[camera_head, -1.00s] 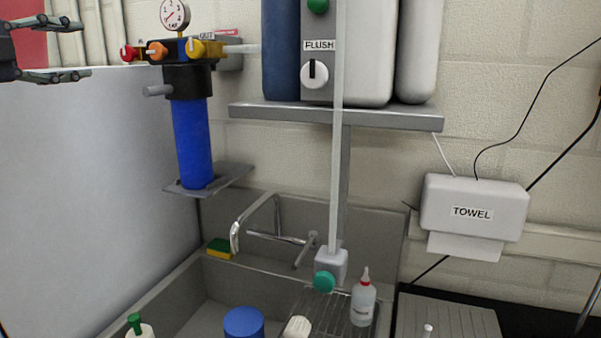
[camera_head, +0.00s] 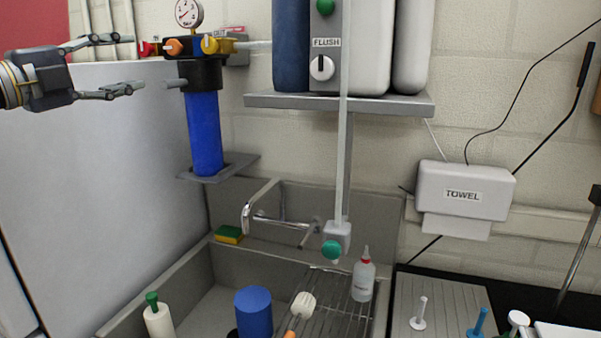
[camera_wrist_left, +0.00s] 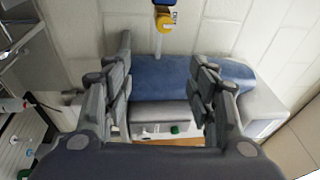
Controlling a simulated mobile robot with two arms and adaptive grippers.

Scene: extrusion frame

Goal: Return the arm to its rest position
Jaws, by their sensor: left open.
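My left gripper (camera_head: 132,62) comes in from the left edge in the head view. Its fingers are spread and nothing is between them. It is in front of the white panel, left of the blue filter housing (camera_head: 204,135) and its valves; I see no contact. In the left wrist view, the two fingers of the left gripper (camera_wrist_left: 162,55) stand wide apart. A blue tank (camera_wrist_left: 165,82) and a yellow valve (camera_wrist_left: 165,20) show beyond and between them. My right gripper is not in view.
A pressure gauge (camera_head: 187,12) tops the filter. A shelf (camera_head: 340,103) carries tanks and a FLUSH knob (camera_head: 321,68). Below is a sink (camera_head: 275,258) with bottles, a brush (camera_head: 302,306) and a rack. A towel dispenser (camera_head: 466,191) hangs at right. The white panel (camera_head: 100,170) is near the gripper.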

